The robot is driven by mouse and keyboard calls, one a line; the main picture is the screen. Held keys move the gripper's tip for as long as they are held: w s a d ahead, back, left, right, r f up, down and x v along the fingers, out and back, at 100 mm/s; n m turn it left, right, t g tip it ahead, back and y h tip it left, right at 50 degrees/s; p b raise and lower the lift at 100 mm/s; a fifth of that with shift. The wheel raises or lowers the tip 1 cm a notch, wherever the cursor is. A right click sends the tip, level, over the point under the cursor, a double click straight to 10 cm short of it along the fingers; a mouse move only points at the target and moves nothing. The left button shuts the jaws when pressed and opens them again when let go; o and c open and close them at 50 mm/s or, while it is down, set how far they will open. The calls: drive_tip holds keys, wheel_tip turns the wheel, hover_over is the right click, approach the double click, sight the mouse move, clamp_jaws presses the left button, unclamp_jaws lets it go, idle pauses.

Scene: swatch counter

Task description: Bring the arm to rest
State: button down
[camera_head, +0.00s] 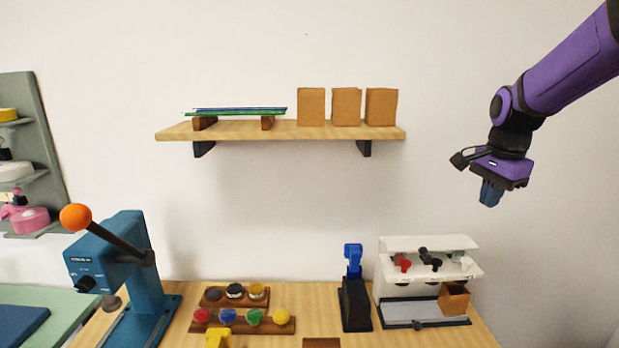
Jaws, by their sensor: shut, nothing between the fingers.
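My purple and black arm reaches in from the upper right of the head view. My gripper (490,194) hangs at its end, pointing down, with the blue fingers shut together and nothing between them. It is in the air in front of the white wall, above and to the right of the white machine on the counter. It touches nothing that I can see.
A wooden shelf (280,131) with brown boxes is left of my gripper. Below, the wooden counter (300,294) bears a white machine (428,243), a black and blue device (355,305), several coloured jars and a teal press (140,270). The space around my gripper is free.

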drive_tip(key=s+a+r+n+t, duration=0.1)
drive_tip(key=s+n, duration=0.3)
drive_tip(key=s, duration=0.4)
drive_tip(key=s+a+r+n+t, duration=0.1)
drive_tip(key=s+a+r+n, duration=0.1)
drive_tip(key=s+n, duration=0.3)
drive_tip(key=s+a+r+n+t, duration=0.2)
drive_tip(key=s+a+n, duration=0.2)
drive_tip(key=s, duration=0.8)
drive_tip(key=shift+s+n, duration=0.3)
drive_tip(key=shift+n, duration=0.1)
